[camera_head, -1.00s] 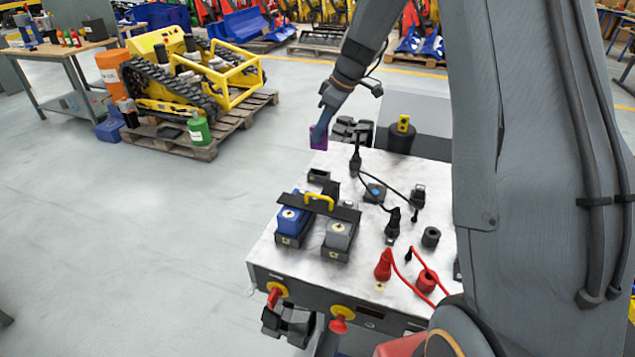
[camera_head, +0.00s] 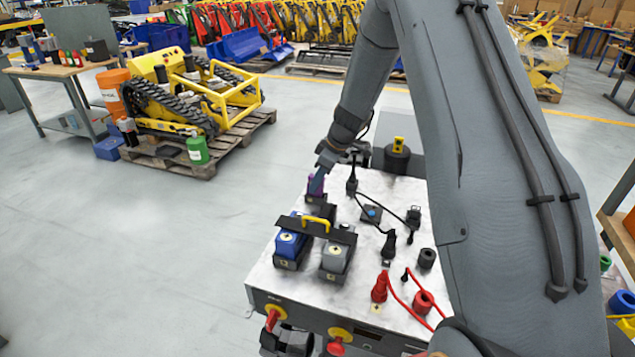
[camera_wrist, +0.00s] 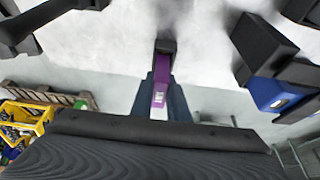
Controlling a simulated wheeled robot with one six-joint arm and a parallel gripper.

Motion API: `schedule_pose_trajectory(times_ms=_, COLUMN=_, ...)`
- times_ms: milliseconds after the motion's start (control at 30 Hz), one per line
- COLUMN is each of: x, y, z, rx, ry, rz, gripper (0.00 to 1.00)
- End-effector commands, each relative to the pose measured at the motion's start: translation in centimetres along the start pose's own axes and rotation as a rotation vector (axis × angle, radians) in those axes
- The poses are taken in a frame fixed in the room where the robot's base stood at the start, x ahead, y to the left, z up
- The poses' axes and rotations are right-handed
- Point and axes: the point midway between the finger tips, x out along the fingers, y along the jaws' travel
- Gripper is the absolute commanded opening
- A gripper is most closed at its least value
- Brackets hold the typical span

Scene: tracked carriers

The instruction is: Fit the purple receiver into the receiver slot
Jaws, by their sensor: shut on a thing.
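The purple receiver (camera_head: 312,189) is held in my gripper (camera_head: 319,178) over the far left part of the white-topped carrier (camera_head: 268,272). In the wrist view the receiver (camera_wrist: 160,90) stands between the two fingers, with a pale label facing the camera. Its far end meets the small black receiver slot (camera_wrist: 166,46). I cannot tell how deep it sits in the slot, or whether it is only touching. In the head view the slot (camera_head: 315,199) is partly covered by the receiver and gripper.
Black cables, a red plug (camera_head: 379,288) and a black ring (camera_head: 427,258) lie to the right.

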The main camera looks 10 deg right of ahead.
Motion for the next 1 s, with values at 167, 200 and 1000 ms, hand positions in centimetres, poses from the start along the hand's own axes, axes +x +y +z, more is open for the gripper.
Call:
schedule_pose_trajectory(times_ms=167, x=0.7, y=-0.5, z=0.5, rx=0.002, ry=-0.008, rz=-0.011, gripper=0.22)
schedule_pose_trajectory(times_ms=200, x=0.7, y=-0.5, z=0.5, rx=0.001, ry=-0.008, rz=-0.011, gripper=0.28)
schedule_pose_trajectory(times_ms=1000, x=-6.1, y=0.0, z=0.2, rx=0.0, ry=-0.002, rz=-0.001, gripper=0.34)
